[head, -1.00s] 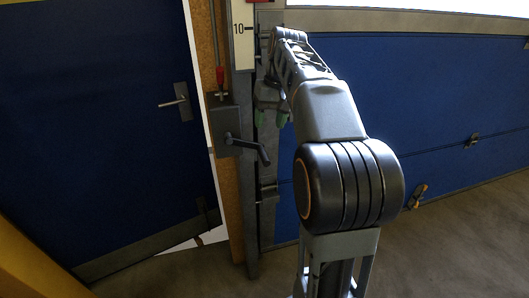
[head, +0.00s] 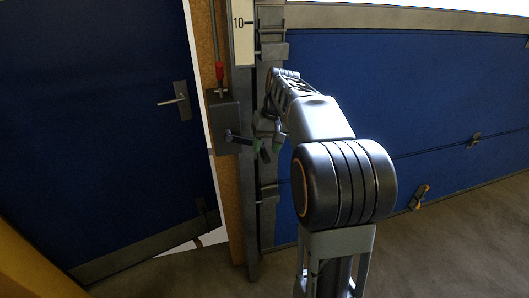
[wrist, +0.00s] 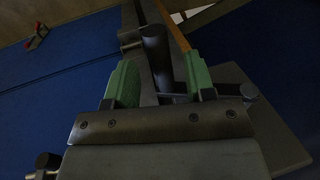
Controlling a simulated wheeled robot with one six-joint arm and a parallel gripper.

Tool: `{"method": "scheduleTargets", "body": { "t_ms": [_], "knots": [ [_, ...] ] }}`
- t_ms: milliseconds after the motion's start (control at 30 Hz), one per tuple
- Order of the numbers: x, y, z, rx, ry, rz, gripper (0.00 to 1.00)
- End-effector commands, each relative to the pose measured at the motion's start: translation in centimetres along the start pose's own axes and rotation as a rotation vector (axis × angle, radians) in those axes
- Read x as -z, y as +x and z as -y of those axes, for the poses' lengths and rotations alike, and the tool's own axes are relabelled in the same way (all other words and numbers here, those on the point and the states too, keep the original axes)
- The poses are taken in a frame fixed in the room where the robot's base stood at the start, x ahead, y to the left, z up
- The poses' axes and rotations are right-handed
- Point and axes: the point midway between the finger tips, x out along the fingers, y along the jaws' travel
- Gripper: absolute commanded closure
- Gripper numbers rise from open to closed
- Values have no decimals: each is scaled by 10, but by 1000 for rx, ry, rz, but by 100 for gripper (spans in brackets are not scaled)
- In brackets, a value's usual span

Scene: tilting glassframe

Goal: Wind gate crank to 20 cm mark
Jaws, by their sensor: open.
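The crank (head: 238,139) is a dark arm on a grey gearbox (head: 223,112) fixed to the post beside the gate. Its dark cylindrical handle (wrist: 157,55) shows between the green finger pads in the wrist view. My gripper (head: 267,145) is open at the handle, with a pad on either side and a visible gap to the left pad. Whether the right pad touches is unclear. The blue gate (head: 400,90) fills the right. A white scale (head: 243,35) on the post shows a 10 mark; no 20 mark is in view.
A blue door (head: 100,120) with a lever handle (head: 178,100) stands at the left. The floor (head: 450,250) in front is clear.

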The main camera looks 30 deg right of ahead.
Motion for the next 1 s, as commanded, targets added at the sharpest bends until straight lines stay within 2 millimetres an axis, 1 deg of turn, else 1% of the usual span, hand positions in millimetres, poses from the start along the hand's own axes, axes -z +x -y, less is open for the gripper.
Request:
{"method": "scheduleTargets", "body": {
  "t_ms": [33,200,533,567,1000],
  "knots": [
    [0,5,0,0,0,2,50],
    [0,14,0,0,0,1,50],
    [0,16,0,0,0,0,50],
    [0,16,0,0,0,0,52],
    [0,16,0,0,0,0,94]
  ]
}}
